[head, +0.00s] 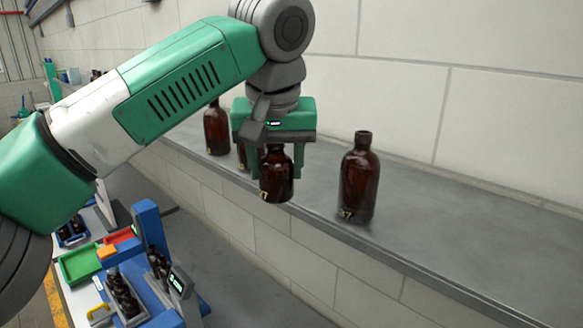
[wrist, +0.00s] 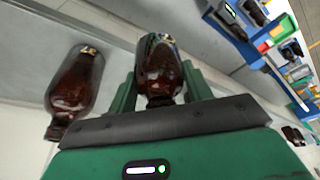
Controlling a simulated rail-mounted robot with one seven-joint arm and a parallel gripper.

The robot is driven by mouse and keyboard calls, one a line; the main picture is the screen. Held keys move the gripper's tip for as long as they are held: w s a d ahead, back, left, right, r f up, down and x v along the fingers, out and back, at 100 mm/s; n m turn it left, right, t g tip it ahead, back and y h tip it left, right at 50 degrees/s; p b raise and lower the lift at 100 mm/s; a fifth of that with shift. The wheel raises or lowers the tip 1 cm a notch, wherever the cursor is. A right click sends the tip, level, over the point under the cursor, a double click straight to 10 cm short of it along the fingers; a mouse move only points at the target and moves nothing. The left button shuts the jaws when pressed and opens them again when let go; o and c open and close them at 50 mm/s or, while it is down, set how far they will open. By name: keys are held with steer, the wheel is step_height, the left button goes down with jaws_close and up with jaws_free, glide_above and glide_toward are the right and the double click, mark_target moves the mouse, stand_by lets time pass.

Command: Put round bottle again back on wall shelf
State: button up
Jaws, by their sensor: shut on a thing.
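A round amber bottle (head: 277,177) is held between the fingers of my gripper (head: 277,172), upright, at the front edge of the grey wall shelf (head: 440,235). In the wrist view the same bottle (wrist: 159,70) sits between the two green fingers of my gripper (wrist: 160,92). I cannot tell whether its base touches the shelf. Its neck is partly hidden by my gripper in the head view.
A taller amber bottle (head: 358,180) stands on the shelf to the right. Another amber bottle (head: 216,130) stands to the left, and one more is mostly hidden behind my gripper. Below left is a workbench with a green tray (head: 80,264). The shelf's right part is clear.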

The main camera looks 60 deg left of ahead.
steer(key=w+a+p, duration=0.2)
steer(key=a, duration=0.1)
steer(key=w+a+p, duration=0.3)
steer(key=w+a+f+p, duration=0.1)
steer(key=w+a+p, duration=0.1)
steer(key=w+a, duration=0.1)
steer(key=shift+w+a+p, duration=0.2)
steer(key=shift+p, duration=0.2)
steer(key=shift+f, duration=1.75)
steer(key=shift+f, duration=0.1)
steer(key=shift+f, duration=0.15)
steer(key=o, duration=1.1)
steer(key=v, duration=1.2)
steer(key=shift+r, duration=0.25)
steer(key=shift+d, duration=0.1)
